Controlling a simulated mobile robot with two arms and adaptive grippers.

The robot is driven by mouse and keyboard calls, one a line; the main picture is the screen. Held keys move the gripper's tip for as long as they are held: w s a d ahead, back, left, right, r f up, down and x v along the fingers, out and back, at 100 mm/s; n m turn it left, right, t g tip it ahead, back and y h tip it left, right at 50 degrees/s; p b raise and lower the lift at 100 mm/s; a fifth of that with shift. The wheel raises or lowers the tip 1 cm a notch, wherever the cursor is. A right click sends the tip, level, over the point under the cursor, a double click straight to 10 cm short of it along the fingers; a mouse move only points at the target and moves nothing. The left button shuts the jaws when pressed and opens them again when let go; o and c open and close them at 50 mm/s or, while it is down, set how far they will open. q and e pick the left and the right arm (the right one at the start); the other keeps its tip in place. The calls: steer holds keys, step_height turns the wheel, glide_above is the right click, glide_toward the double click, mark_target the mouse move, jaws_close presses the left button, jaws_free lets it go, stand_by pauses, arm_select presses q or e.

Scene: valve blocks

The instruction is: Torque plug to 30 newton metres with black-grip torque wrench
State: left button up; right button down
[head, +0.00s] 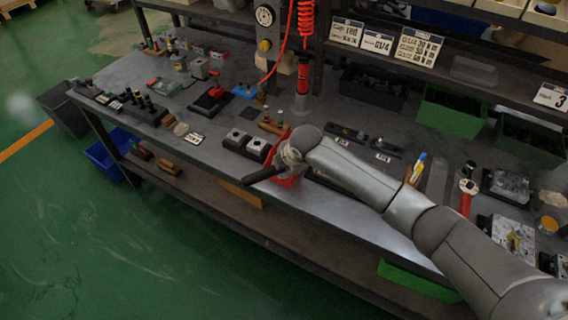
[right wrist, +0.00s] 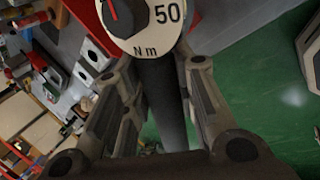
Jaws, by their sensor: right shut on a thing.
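My right gripper (right wrist: 160,78) is shut on the black grip of the torque wrench (right wrist: 160,95). The wrench's white dial (right wrist: 143,22) shows just beyond the fingers, marked 50 and N m, with a red needle; its top is cut off. In the head view the black grip (head: 263,174) sticks out to the left of my wrist, over the bench's front edge. Two grey valve blocks with dark openings (head: 236,139) (head: 258,148) stand on the bench left of my wrist. I cannot make out the plug. My left gripper is not in view.
A red object (head: 285,178) lies partly behind my right wrist. A dark bench (head: 330,200) holds many small parts and tools. A red tool (head: 303,75) hangs from a coiled hose. Green bins (head: 450,112) stand at the back. The green floor (head: 150,250) in front is clear.

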steer(key=shift+s+d+r+n+y+p, duration=0.1)
steer(key=shift+s+d+n+y+p, duration=0.1)
steer(key=shift+s+n+p, duration=0.2)
steer(key=shift+s+d+r+n+y+p, duration=0.1)
steer(key=shift+s+d+n+y+p, duration=0.1)
steer(key=shift+s+n+p, duration=0.25)
step_height(320, 180, up, 8)
steer(key=p, duration=0.7)
steer(key=shift+f, duration=0.25)
